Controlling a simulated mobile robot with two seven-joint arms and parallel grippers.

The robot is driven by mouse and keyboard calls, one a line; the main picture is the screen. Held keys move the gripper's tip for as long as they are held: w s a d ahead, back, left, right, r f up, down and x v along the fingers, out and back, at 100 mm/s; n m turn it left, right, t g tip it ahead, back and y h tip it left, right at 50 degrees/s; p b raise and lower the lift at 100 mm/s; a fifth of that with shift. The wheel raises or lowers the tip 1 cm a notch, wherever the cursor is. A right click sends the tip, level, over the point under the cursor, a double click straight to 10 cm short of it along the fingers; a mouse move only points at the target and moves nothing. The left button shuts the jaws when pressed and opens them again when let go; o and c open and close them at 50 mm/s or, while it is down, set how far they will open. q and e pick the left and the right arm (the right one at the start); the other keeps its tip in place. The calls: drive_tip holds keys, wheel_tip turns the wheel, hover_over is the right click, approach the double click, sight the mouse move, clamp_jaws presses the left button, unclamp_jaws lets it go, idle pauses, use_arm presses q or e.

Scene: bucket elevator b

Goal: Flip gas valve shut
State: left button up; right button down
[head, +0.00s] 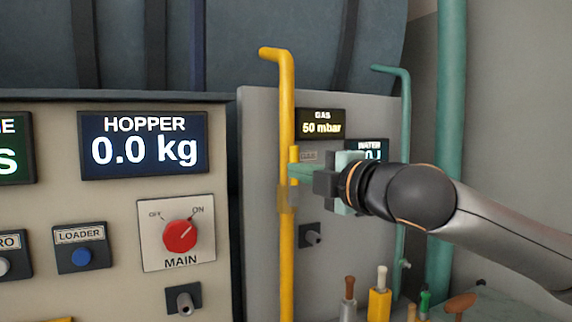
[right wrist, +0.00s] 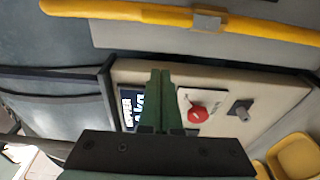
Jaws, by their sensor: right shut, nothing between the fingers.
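The yellow gas pipe (head: 286,110) runs upright in front of the grey panel, with a brownish valve body (head: 287,198) on it. A short yellow lever (head: 294,154) stands upright from the valve, along the pipe. The gas display (head: 320,123) reads 50 mbar. My right gripper (head: 292,171) is shut and empty, its green fingertips at the lever; I cannot tell whether they touch. In the right wrist view the closed fingers (right wrist: 160,76) point up toward the pipe (right wrist: 130,11), and the valve body (right wrist: 207,20) is at the top. My left gripper is out of view.
A teal water pipe (head: 405,140) stands to the right, behind my right arm. The control panel at left holds a hopper display (head: 143,145) reading 0.0 kg and a red main switch (head: 180,236). Several handled tools, one yellow (head: 379,303), stand below my arm.

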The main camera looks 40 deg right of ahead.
drive_tip(key=shift+w+d+p, duration=0.8)
drive_tip(key=shift+w+p, duration=2.05)
drive_tip(key=shift+w, duration=2.2)
drive_tip(key=shift+s+d+b, duration=0.4)
drive_tip(key=shift+s+d, duration=0.1)
drive_tip(key=shift+d, duration=0.4)
drive_tip(key=shift+s+d+b, duration=0.4)
drive_tip(key=shift+s+d, duration=0.1)
drive_tip(key=shift+d, duration=0.4)
